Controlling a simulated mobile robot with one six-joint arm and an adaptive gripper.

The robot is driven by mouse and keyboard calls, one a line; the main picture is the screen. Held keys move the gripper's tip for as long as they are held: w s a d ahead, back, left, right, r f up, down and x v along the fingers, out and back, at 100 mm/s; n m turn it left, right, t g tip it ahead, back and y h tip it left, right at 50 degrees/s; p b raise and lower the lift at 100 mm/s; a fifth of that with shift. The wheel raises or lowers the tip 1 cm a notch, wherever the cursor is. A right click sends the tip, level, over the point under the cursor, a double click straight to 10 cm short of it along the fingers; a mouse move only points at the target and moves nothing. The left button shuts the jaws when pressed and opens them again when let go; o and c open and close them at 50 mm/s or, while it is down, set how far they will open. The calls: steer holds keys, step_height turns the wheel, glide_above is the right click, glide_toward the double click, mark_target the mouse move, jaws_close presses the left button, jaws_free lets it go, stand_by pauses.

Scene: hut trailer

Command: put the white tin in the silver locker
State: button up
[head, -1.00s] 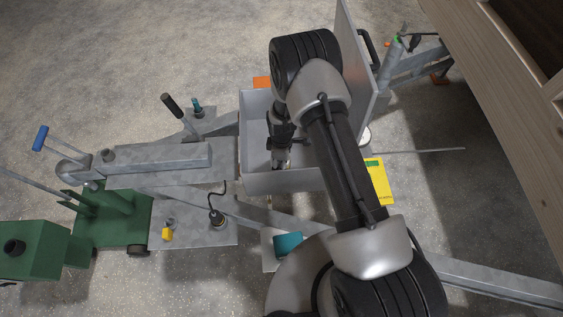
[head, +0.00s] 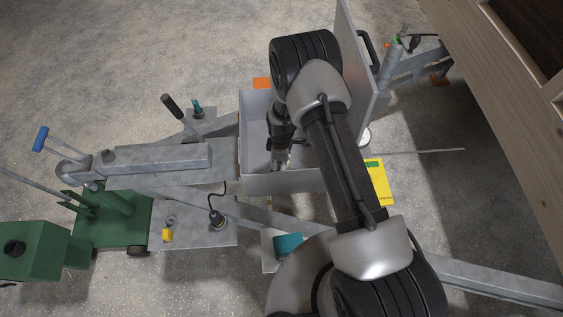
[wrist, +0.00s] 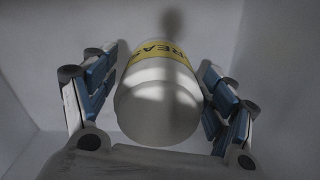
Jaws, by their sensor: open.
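The white tin (wrist: 158,115), with a yellow label band, shows in the wrist view between the two fingers of my gripper (wrist: 163,62). The fingers are spread, one on each side, with narrow gaps to the tin. Pale grey walls surround them. In the head view the silver locker (head: 253,112) is an open-topped box with its lid (head: 360,70) raised. My wrist and gripper reach down inside it, partly hidden by my arm. I cannot make out the tin in the head view, nor tell whether it rests on the locker's floor.
A yellow box (head: 380,182) lies right of the locker, partly behind my arm. A teal item (head: 288,244) is below it. Metal trailer beams and a green machine (head: 35,245) are at the left. A wooden structure (head: 490,90) fills the upper right.

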step_height(320, 180, up, 12)
steer(key=p, duration=0.3)
steer(key=shift+w+r, duration=0.15)
steer(key=shift+r, duration=0.25)
steer(key=s+d+r+m+t, duration=0.1)
steer(key=s+d+r+m, duration=0.1)
steer(key=r, duration=0.7)
steer(key=s+d+r+m, duration=0.1)
steer(key=d+r+m, duration=0.15)
steer(key=r, duration=0.65)
steer(key=s+d+r+m+t, duration=0.1)
steer(key=s+r+m, duration=0.1)
steer(key=r, duration=0.8)
steer(key=s+d+r+m+t, duration=0.1)
steer(key=s+r+m, duration=0.3)
steer(key=s, duration=0.6)
steer(key=s+d+r+m+t, duration=0.1)
steer(key=s+d+r+m, duration=0.2)
steer(key=s+r, duration=0.4)
steer(key=shift+s+d+r+m+t, duration=0.25)
steer(key=shift+s+m, duration=0.5)
steer(key=shift+s, duration=0.75)
steer(key=shift+f, duration=0.1)
